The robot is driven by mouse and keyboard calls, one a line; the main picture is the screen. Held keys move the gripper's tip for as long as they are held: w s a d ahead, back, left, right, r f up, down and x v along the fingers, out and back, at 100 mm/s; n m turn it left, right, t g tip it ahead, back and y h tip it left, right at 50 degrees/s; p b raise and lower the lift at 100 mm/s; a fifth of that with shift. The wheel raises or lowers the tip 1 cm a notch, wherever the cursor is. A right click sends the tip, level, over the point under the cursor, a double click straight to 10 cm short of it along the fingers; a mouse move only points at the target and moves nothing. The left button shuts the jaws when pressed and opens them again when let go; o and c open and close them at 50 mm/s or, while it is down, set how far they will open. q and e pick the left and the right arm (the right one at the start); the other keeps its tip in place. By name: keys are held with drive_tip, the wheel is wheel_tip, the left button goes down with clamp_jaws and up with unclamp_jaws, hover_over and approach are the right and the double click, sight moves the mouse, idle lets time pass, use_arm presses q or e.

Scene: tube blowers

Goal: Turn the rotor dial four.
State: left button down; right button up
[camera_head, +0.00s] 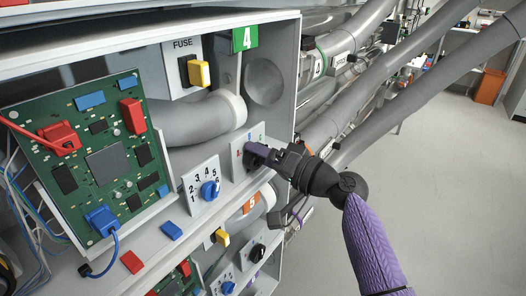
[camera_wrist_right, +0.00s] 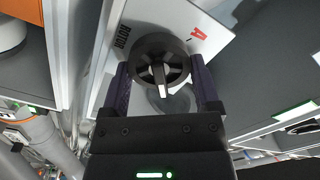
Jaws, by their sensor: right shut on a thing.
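The rotor dial of unit four is a round black knob with a pale pointer. It shows best in the right wrist view (camera_wrist_right: 161,66), on a white plate (camera_wrist_right: 205,40) lettered ROTOR with a red A. My right gripper (camera_wrist_right: 160,82) is shut on the dial, one purple finger on each side. In the head view the right gripper (camera_head: 251,156) reaches from the right to the plate (camera_head: 239,147), on the shelf below the green 4 sign (camera_head: 244,39). It hides most of the dial there. My left gripper is not in view.
Left of the plate stands a panel with a blue numbered knob (camera_head: 210,189). A green circuit board (camera_head: 95,150) is further left. A grey pipe (camera_head: 195,118) runs behind, and a yellow fuse switch (camera_head: 199,73) sits above. The orange 5 sign (camera_head: 251,203) is below. Open floor (camera_head: 450,180) lies right.

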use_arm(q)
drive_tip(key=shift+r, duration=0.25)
use_arm(e)
drive_tip(key=shift+m, duration=0.5)
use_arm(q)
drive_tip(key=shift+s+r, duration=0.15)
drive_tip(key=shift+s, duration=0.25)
use_arm(e)
drive_tip(key=o, duration=1.1)
use_arm(q)
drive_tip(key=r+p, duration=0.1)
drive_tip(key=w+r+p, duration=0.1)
drive_tip(key=p, duration=0.1)
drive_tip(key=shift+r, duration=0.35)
use_arm(e)
drive_tip(key=v, duration=1)
drive_tip(key=shift+w, duration=0.1)
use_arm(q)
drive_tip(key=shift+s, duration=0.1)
